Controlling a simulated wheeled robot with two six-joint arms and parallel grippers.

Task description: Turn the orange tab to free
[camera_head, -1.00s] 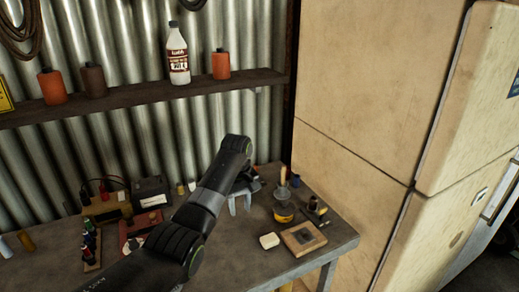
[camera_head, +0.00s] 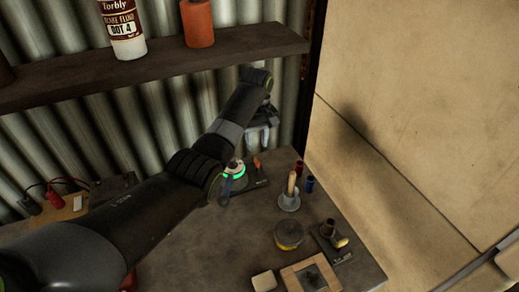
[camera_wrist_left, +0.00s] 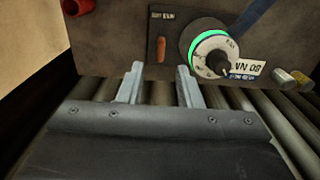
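The small orange tab (camera_head: 257,162) stands on a dark plate at the back of the bench, beside a round dial with a lit green ring (camera_head: 234,171). In the left wrist view the orange tab (camera_wrist_left: 161,48) is upright on its dark labelled plate (camera_wrist_left: 160,22), left of the white-faced dial (camera_wrist_left: 211,54). My left gripper (camera_head: 258,138) is above and behind the tab in the head view, apart from it. In the wrist view its two fingers (camera_wrist_left: 159,72) are open with nothing between them, in line with the tab. My right gripper is not in view.
A grey holder with a wooden handle (camera_head: 289,196), red and blue cylinders, a yellow tin (camera_head: 289,235) and a wooden-framed block (camera_head: 312,277) stand to the right. A shelf (camera_head: 160,72) with bottles runs above. A large beige cabinet (camera_head: 400,130) borders the bench. The middle bench is clear.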

